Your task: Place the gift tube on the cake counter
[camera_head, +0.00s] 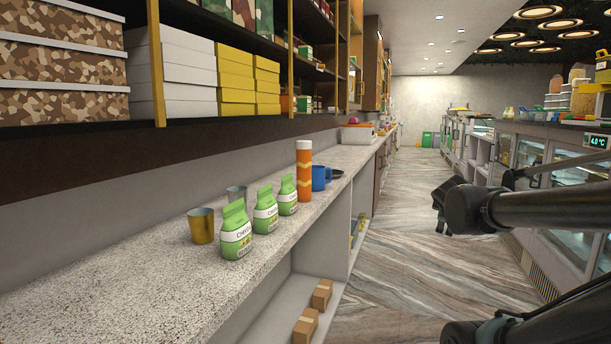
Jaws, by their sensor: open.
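The gift tube (304,171) is a tall orange cylinder with pale zigzag bands and a white cap. It stands upright on the speckled counter (125,290) along the left, near its front edge. My gripper (440,208) is dark and hangs over the aisle, to the right of the tube and well apart from it. It is open, with nothing visible in it, though its fingers are small and partly hidden by my arm. The glass-fronted display counter (570,178) runs along the right side; I cannot tell whether it is the cake counter.
A blue mug (319,178) and a dark pan (526,1) are not both clear; shelves with boxes (75,63) overhang the counter. The aisle floor (400,270) is clear.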

